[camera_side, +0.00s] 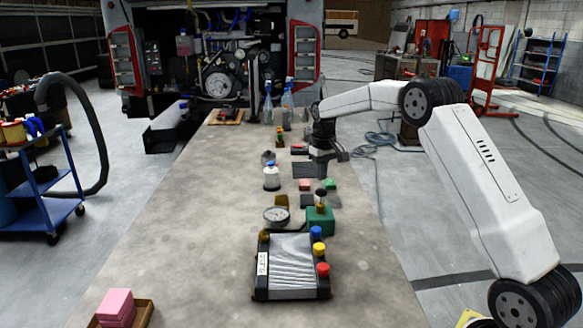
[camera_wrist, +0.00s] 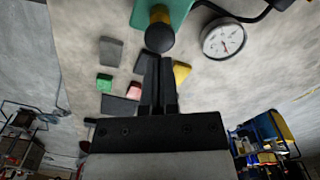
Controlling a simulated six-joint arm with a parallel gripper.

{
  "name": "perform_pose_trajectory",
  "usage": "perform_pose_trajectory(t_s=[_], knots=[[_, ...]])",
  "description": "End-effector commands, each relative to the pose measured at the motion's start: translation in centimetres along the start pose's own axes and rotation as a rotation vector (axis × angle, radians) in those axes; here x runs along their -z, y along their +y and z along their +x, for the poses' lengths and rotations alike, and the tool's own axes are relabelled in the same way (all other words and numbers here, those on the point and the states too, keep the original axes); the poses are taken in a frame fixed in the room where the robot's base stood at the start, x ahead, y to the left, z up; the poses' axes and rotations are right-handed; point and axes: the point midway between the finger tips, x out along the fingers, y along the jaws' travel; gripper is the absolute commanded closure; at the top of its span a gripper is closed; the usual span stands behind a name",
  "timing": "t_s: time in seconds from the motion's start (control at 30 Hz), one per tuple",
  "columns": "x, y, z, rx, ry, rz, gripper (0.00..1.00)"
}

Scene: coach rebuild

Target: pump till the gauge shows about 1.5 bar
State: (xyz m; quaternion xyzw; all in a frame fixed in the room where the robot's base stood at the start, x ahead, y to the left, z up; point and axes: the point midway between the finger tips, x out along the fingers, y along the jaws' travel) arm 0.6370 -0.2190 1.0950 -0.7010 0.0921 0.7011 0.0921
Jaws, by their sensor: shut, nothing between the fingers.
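The green pump (camera_side: 320,222) stands on the bench with a dark round knob (camera_side: 321,196) on top. In the wrist view the pump (camera_wrist: 178,12) is at the top edge, its black knob (camera_wrist: 160,39) on a yellow collar. The white round gauge (camera_side: 277,214) lies left of the pump; in the wrist view the gauge (camera_wrist: 223,38) joins a black hose. Its needle shows, but I cannot read the value. My gripper (camera_side: 321,176) points down, just behind and above the knob. In the wrist view my gripper (camera_wrist: 158,60) is shut and empty, its tips close to the knob; contact cannot be told.
A black-framed box (camera_side: 292,275) with yellow, blue and red caps stands in front of the pump. A white bottle (camera_side: 271,177) is left of my gripper. Small coloured blocks (camera_wrist: 105,83) lie around it. Pink blocks (camera_side: 116,306) sit at front left.

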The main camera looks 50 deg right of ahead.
Motion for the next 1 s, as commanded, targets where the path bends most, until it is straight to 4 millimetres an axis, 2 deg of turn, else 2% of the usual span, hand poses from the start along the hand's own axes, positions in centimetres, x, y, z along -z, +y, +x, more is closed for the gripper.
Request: perform_pose_trajectory(t_s=[0.5, 1.0], knots=[[0.0, 0.0, -3.6, 0.000, 0.002, 0.000, 1.00], [0.0, 0.0, -3.9, 0.000, 0.000, 0.000, 1.00]])
